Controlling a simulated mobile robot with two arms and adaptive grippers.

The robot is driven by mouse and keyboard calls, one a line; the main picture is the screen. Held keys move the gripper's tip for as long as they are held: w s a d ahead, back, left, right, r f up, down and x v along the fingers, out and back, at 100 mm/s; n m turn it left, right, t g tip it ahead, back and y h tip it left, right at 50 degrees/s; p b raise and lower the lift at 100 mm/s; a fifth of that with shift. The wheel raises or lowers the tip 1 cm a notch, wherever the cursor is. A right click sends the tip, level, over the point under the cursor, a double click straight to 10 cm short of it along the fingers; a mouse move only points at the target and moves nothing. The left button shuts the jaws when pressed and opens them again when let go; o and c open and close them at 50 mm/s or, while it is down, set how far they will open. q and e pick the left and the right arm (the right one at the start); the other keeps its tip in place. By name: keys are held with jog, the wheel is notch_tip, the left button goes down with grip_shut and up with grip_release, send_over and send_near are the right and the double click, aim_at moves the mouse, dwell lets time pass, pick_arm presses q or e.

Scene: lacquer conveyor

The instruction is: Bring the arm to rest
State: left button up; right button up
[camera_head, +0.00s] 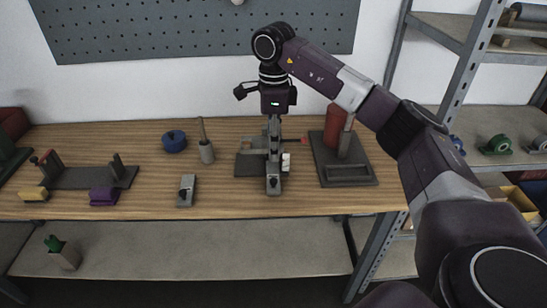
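My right arm comes in from the right, bends over the wooden workbench (225,205) and hangs down at its middle. My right gripper (273,150) points down in front of a dark grey fixture (246,165). The grey fingers blend with the grey parts around them. I cannot make out whether they are apart or touching anything. My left gripper is not in view.
A dark stand with a red cylinder (335,125) is right of the gripper. Left of it are a grey block (186,190), a grey pot (206,152), a blue roll (174,141) and a purple cloth (104,196). A metal shelf (466,70) stands at right.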

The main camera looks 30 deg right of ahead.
jog(key=shift+r, duration=0.35)
